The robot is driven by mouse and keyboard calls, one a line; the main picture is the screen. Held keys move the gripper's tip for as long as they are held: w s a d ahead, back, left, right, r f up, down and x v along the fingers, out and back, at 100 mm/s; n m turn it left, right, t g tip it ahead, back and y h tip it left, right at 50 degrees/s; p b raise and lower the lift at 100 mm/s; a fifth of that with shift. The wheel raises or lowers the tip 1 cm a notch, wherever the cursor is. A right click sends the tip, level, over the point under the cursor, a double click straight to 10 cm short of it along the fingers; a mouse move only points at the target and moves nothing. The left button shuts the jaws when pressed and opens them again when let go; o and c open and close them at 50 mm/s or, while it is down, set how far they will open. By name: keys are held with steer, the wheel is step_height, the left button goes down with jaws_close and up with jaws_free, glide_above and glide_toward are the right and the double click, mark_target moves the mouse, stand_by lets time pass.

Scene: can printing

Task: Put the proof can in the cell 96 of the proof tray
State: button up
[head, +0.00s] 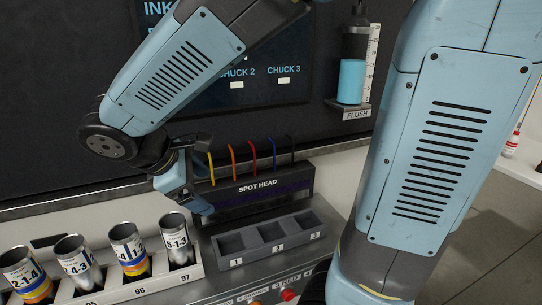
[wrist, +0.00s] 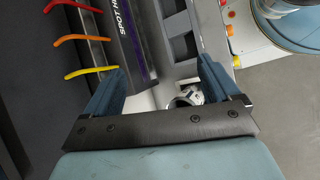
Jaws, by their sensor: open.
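The proof tray (head: 160,284) stands at the lower left of the head view, with cells marked 95, 96 and 97. A plain silver can labelled 3-1.3 (head: 176,236) stands behind the 97 mark. I cannot tell which can is the proof can. My gripper (head: 203,207) is beside and above the 3-1.3 can, in front of the spot head. In the wrist view my gripper (wrist: 160,68) is open, with nothing clasped. A can's rim (wrist: 185,99) shows beyond, near the right finger.
Two more labelled cans (head: 78,262) (head: 28,275) stand further left in the tray. The spot head (head: 258,190) with coloured tubes is behind my gripper. An empty three-slot holder (head: 270,240) lies to the right. A flush bottle (head: 352,75) hangs on the wall.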

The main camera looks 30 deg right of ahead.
steer(key=s+d+r+m+t+y, duration=0.1)
steer(key=s+d+r+m+y, duration=0.2)
steer(key=d+m, duration=0.3)
steer(key=s+d+r+m+t+y, duration=0.2)
steer(key=d+r+m+y, duration=0.1)
steer(key=d+m, duration=0.4)
steer(key=shift+s+d+r+m, duration=0.2)
steer(key=shift+s+m, duration=0.2)
steer(key=shift+m, duration=0.4)
steer(key=shift+c, duration=0.3)
stand_by(1.0)
